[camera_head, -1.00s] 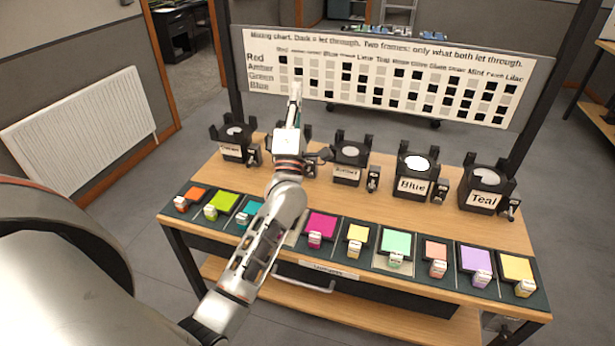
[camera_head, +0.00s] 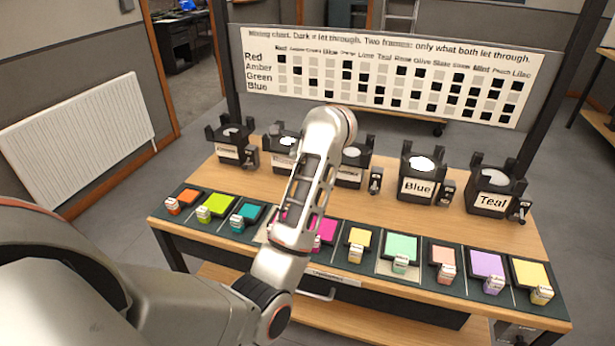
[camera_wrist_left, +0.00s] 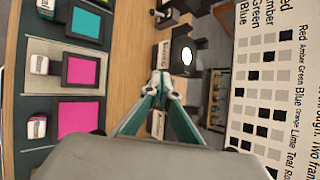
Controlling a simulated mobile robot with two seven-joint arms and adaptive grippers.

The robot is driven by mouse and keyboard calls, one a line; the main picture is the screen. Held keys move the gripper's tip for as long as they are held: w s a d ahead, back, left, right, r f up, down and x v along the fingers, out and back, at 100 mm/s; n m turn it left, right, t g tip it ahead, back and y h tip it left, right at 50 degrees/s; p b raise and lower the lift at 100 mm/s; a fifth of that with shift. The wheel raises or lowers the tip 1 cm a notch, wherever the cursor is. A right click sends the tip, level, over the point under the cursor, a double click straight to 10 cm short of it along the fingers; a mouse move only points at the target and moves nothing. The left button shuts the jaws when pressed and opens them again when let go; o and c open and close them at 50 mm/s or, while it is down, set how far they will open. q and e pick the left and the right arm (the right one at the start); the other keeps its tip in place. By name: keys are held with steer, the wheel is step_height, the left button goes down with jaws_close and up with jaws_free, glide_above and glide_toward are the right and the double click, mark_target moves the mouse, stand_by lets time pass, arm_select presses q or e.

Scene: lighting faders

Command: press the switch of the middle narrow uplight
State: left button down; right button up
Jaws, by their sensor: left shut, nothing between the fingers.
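Several black uplights stand in a row on the wooden bench. The middle one (camera_head: 352,165) has a pale round top and a label; my left arm covers its left side. A small switch box (camera_head: 375,181) stands at its right. I cannot tell which uplights are narrow. In the left wrist view, my left gripper (camera_wrist_left: 163,84) is shut and empty. Its tips are just in front of a black uplight with a bright white top (camera_wrist_left: 187,57); contact cannot be told. In the head view my arm hides this gripper. My right gripper is not in view.
Coloured filter frames, such as the mint one (camera_head: 400,247), line the bench front with small white-labelled tabs. Uplights marked Blue (camera_head: 417,184) and Teal (camera_head: 492,196) stand to the right. A mixing chart (camera_head: 390,80) rises behind. Bare wood lies between uplights and frames.

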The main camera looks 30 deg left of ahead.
arm_select(q)
steer(key=d, duration=0.1)
steer(key=d+f+h, duration=0.1)
steer(key=d, duration=0.1)
steer(key=w+d+h, duration=0.1)
steer(key=shift+d+f, duration=0.2)
steer(key=shift+d, duration=0.2)
steer(key=b+x, duration=0.3)
steer(key=x, duration=0.9)
steer(key=shift+w+f, duration=0.15)
steer(key=shift+f, duration=0.2)
steer(key=shift+w+a+f, duration=0.35)
steer(key=shift+w+f, duration=0.05)
steer(key=shift+f, duration=0.05)
